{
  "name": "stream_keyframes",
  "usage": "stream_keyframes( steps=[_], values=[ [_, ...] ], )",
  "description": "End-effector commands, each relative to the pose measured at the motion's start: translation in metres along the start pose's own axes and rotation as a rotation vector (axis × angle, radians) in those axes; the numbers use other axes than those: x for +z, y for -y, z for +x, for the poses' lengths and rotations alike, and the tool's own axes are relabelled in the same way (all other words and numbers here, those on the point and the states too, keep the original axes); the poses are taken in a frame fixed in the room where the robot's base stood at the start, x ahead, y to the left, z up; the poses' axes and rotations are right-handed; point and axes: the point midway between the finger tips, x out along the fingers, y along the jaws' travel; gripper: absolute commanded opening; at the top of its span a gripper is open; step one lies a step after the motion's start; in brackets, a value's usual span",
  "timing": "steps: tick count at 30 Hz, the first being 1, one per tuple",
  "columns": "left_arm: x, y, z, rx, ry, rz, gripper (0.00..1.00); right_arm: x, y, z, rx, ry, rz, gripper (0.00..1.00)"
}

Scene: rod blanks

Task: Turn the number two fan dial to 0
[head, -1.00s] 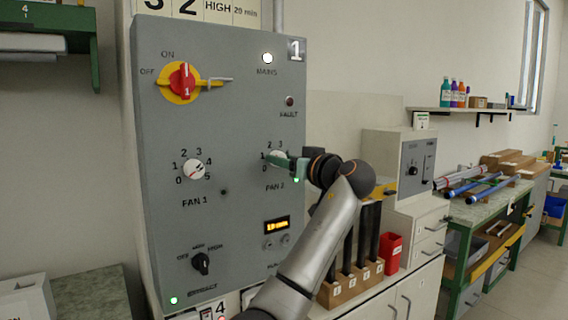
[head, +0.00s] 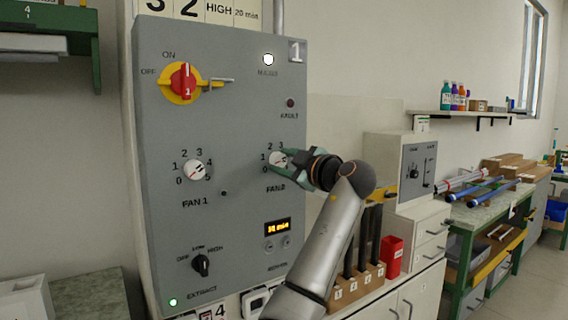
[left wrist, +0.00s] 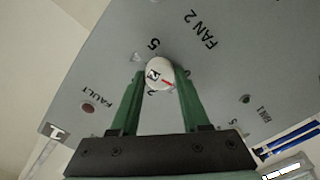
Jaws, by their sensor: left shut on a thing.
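The number two fan dial (head: 277,159) is a white round knob on the grey control panel (head: 235,120), with FAN 2 printed below it. My left gripper (head: 283,160) is shut on this dial. In the left wrist view, the green fingers (left wrist: 158,92) stand on either side of the dial (left wrist: 160,72). The dial's red mark points to the lower right in that view, towards a finger. The numeral it points at is hidden, so the setting cannot be read. In the head view the fingers cover part of the dial and its scale. My right gripper is out of view.
The fan 1 dial (head: 194,170) is to the left. A red and yellow mains switch (head: 184,83) is at upper left, and a black extract knob (head: 201,264) is below. A lit timer display (head: 277,227) lies under fan 2. A wooden rod rack (head: 358,285) stands at right.

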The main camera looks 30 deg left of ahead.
Motion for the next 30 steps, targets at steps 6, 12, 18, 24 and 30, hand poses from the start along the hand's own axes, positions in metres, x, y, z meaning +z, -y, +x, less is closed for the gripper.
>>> stream_keyframes(
  steps=[6,12,18,24,30],
  values=[
    [0.0025,0.0026,-0.0004,-0.007,0.003,-0.171,0.00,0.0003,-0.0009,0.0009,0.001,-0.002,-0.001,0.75],
    [0.0026,0.0028,-0.0005,-0.007,0.002,-0.285,0.00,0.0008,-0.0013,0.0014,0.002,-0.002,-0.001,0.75],
    [0.0026,0.0029,-0.0004,-0.007,0.002,-0.351,0.00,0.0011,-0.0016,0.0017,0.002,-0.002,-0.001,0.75],
    [0.0027,0.0030,-0.0004,-0.008,0.002,-0.376,0.00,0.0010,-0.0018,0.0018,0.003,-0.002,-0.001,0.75],
    [0.0027,0.0031,-0.0004,-0.008,0.002,-0.378,0.00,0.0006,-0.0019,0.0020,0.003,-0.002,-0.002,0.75]
  ],
)
